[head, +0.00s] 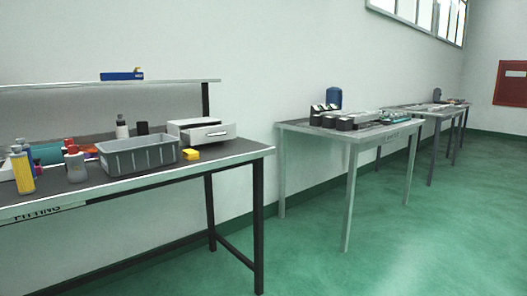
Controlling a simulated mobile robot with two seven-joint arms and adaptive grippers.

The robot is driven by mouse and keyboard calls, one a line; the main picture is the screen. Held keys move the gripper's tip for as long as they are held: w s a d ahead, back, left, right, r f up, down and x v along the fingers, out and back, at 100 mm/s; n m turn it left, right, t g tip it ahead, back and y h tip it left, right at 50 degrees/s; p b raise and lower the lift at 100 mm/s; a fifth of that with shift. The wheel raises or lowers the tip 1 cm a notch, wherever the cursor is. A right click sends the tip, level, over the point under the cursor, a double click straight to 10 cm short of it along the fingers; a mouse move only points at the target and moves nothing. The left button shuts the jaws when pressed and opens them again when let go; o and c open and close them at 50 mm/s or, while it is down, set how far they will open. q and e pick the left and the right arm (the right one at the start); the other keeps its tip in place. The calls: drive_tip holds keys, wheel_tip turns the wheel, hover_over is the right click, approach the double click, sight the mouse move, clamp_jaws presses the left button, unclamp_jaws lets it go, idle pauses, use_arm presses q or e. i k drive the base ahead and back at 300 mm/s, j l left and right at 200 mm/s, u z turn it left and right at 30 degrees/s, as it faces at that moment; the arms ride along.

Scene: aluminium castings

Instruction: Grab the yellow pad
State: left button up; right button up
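A small yellow pad (192,154) lies on the dark top of the near workbench (228,152) at the left. It sits just right of a grey plastic bin (140,157) and in front of a white drawer box with its drawer pulled out (212,134). Neither of my grippers shows in the head view.
Several bottles and cans (22,170) crowd the bench's left part. A shelf (60,86) above carries a blue box (122,76). Two more tables (290,125) stand farther right along the wall, bearing small items. The green floor (400,250) at front right is clear.

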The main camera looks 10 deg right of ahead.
sight(189, 154)
drive_tip(key=i+j+z, duration=0.15)
drive_tip(key=i+z, duration=0.2)
drive_tip(key=i+j+z, duration=0.2)
drive_tip(key=z, duration=0.15)
drive_tip(key=i+j+z, duration=0.35)
drive_tip(key=k+l, duration=0.05)
drive_tip(key=k, duration=0.05)
